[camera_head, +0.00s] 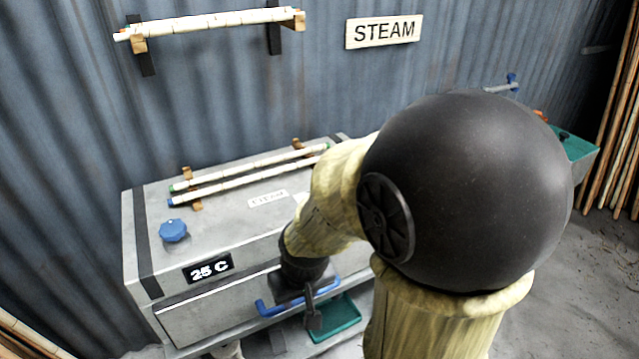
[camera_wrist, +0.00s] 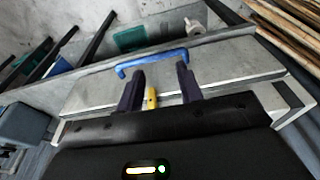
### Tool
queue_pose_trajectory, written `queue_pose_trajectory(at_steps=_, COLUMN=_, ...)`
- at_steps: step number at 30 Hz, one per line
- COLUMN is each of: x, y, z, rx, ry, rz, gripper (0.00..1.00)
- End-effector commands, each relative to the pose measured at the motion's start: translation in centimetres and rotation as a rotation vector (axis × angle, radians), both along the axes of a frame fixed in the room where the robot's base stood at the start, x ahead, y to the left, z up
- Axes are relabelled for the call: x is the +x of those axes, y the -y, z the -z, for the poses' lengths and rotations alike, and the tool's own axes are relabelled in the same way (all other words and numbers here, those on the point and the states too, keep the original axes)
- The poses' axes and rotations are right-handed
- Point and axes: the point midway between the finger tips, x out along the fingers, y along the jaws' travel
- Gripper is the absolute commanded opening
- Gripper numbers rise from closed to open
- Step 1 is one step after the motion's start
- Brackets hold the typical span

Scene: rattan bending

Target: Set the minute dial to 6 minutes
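A blue round knob (camera_head: 173,231) sits on the top of the grey steam box (camera_head: 230,225), at its left end. I see no minute marks on it, and I cannot tell whether it is the minute dial. My gripper (camera_head: 313,308) is low in front of the box, by the blue bar handle (camera_head: 265,309), well right of the knob. In the wrist view my gripper (camera_wrist: 160,84) has its two dark fingers apart, with the blue handle (camera_wrist: 150,62) just beyond their tips. I cannot tell whether they touch it. No knob shows clearly there.
A "25 C" display (camera_head: 208,268) is on the box front. Several pale rods, one of them on the box top (camera_head: 250,179), rest in wooden holders. A rod (camera_head: 210,22) hangs on the wall left of the STEAM sign (camera_head: 383,31). A green tray (camera_head: 338,318) lies below.

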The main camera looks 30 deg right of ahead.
Motion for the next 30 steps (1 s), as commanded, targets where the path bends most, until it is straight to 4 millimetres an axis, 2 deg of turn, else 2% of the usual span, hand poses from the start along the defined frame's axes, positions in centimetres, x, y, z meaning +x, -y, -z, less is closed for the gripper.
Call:
queue_pose_trajectory(at_steps=1, x=0.0, y=0.0, z=0.0, rx=0.0, ry=0.0, rz=0.0, gripper=0.4)
queue_pose_trajectory(at_steps=3, x=0.1, y=0.0, z=-0.1, rx=-0.001, ry=0.0, rz=-0.004, gripper=0.54)
queue_pose_trajectory(at_steps=4, x=0.3, y=0.0, z=-0.2, rx=-0.003, ry=-0.001, rz=-0.009, gripper=0.57)
queue_pose_trajectory(at_steps=8, x=2.2, y=0.3, z=-1.0, rx=-0.018, ry=-0.009, rz=-0.064, gripper=0.57)
queue_pose_trajectory(at_steps=14, x=8.3, y=1.7, z=-4.1, rx=-0.071, ry=-0.043, rz=-0.263, gripper=0.57)
queue_pose_trajectory(at_steps=21, x=15.9, y=4.6, z=-8.3, rx=-0.129, ry=-0.1, rz=-0.559, gripper=0.57)
queue_pose_trajectory(at_steps=26, x=20.1, y=7.0, z=-11.2, rx=-0.155, ry=-0.133, rz=-0.751, gripper=0.57)
queue_pose_trajectory(at_steps=30, x=23.0, y=9.8, z=-13.6, rx=-0.166, ry=-0.159, rz=-0.91, gripper=0.57)
